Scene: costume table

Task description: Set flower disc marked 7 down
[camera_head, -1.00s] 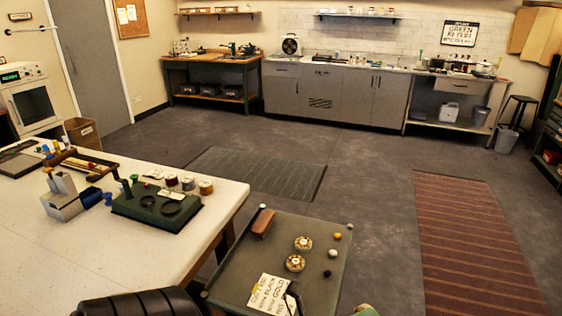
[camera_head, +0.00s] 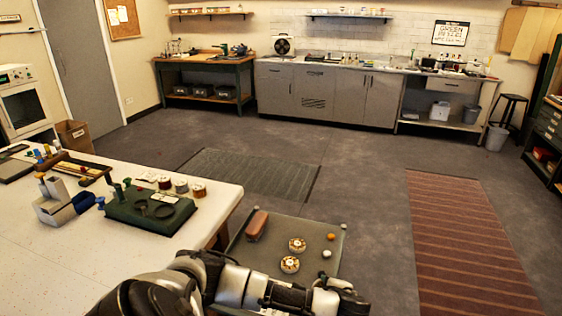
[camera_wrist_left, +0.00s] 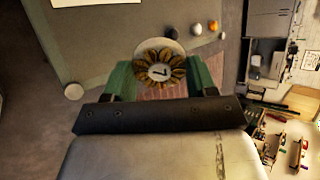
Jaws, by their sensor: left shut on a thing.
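In the left wrist view, my left gripper (camera_wrist_left: 160,80) has its green fingers shut on the flower disc marked 7 (camera_wrist_left: 161,72), with brown-gold petals and a pale centre. A pale round shape (camera_wrist_left: 148,47) shows partly behind that disc; I cannot tell what it is or how far below the disc it lies. In the head view, two flower discs (camera_head: 297,244) (camera_head: 290,264) lie on the green cart top (camera_head: 268,228). My left arm crosses the bottom of that view and hides the cart's near part; the held disc is not visible there. My right gripper is not in view.
A red-brown block (camera_head: 256,225), an orange ball (camera_head: 331,236) and a white ball (camera_head: 326,253) lie on the cart. A white table (camera_head: 60,250) at left holds a green stand (camera_head: 150,208) and spools. Open floor lies beyond the cart.

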